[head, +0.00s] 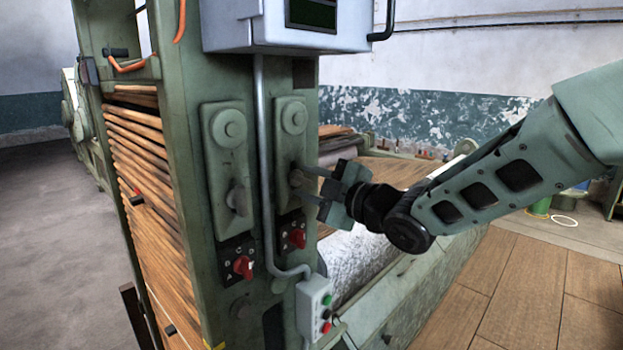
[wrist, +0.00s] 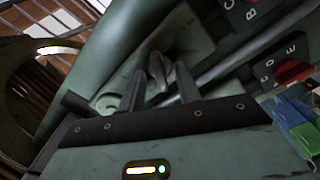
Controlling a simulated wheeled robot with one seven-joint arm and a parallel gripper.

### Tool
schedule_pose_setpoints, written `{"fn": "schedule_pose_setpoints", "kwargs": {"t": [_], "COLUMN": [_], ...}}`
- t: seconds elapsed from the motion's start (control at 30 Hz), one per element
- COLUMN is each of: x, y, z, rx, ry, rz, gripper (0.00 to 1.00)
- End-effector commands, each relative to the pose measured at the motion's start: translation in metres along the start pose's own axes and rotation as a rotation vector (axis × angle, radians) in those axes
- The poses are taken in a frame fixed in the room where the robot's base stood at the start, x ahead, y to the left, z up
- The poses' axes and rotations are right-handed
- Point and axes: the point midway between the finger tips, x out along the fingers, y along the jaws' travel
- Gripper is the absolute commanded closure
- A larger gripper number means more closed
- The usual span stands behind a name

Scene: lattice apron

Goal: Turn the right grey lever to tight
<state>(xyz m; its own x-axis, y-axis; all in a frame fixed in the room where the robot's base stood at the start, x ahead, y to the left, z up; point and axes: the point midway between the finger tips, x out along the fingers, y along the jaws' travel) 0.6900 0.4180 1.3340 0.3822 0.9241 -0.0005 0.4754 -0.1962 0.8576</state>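The right grey lever (head: 296,178) is a small grey handle on the right green plate of the machine's front post, under a round boss. My gripper (head: 314,184) reaches it from the right. In the wrist view the lever (wrist: 157,70) shows between the two dark fingertips of my gripper (wrist: 160,75). The fingers are spread, with a gap visible around the lever, so the gripper looks open. Whether a finger touches the lever is unclear. The left grey lever (head: 238,199) stands upright on the neighbouring plate. I cannot read any tight mark.
A grey conduit (head: 265,190) runs down between the two plates. Red knobs (head: 243,267) on lettered plates sit below the levers. A light grey box (head: 275,32) overhangs above. A small button box (head: 314,305) sticks out below. A silvery roller (head: 355,262) lies beneath my arm.

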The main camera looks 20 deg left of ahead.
Motion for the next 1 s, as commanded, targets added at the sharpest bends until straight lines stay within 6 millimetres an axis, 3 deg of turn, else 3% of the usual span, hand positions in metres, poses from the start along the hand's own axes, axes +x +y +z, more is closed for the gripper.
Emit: {"fn": "schedule_pose_setpoints", "kwargs": {"t": [0.2,0.3,0.33,0.67,1.0], "x": [0.0000,-0.0001,-0.0001,-0.0002,-0.0006], "y": [-0.0001,0.0000,0.0000,-0.0008,-0.0026], "z": [0.0002,0.0001,0.0001,0.0003,0.0025], "rx": [0.000,0.000,0.000,0.022,0.209], "ry": [0.000,0.000,0.000,0.001,-0.001], "rz": [0.000,0.000,0.000,0.001,0.002], "gripper": [0.69,0.97,1.00,1.00,1.00]}}
